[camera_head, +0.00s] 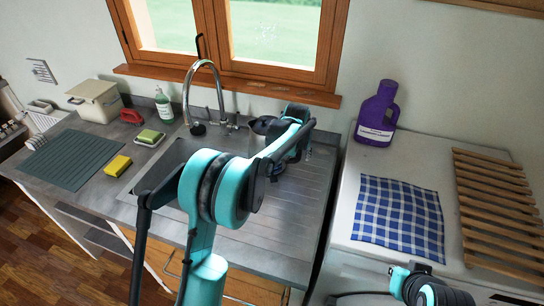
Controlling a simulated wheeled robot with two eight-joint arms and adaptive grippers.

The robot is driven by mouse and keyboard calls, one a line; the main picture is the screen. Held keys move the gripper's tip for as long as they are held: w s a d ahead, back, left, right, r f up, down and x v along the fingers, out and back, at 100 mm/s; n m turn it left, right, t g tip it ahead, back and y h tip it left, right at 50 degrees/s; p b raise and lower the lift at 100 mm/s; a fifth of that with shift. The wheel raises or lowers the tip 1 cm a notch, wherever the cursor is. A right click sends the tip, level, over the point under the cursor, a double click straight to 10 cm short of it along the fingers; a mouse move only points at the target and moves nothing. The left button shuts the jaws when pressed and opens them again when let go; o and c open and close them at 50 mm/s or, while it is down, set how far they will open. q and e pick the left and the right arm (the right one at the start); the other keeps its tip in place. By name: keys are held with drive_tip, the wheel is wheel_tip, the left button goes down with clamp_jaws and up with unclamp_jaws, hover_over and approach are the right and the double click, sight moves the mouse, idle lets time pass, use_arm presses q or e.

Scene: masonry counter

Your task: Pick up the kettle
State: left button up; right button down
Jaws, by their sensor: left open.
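A cream lidded container (96,101), a green soap bottle (163,106), sponges and a grey mat (70,160) are on the left counter. A tall tap (207,66) rises behind the sink. A purple bottle (377,115), checked cloth (399,217) and wooden rack (495,205) are right.

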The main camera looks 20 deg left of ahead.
use_arm(q)
clamp_jaws()
drive_tip(key=shift+r, duration=0.2)
idle(0.3)
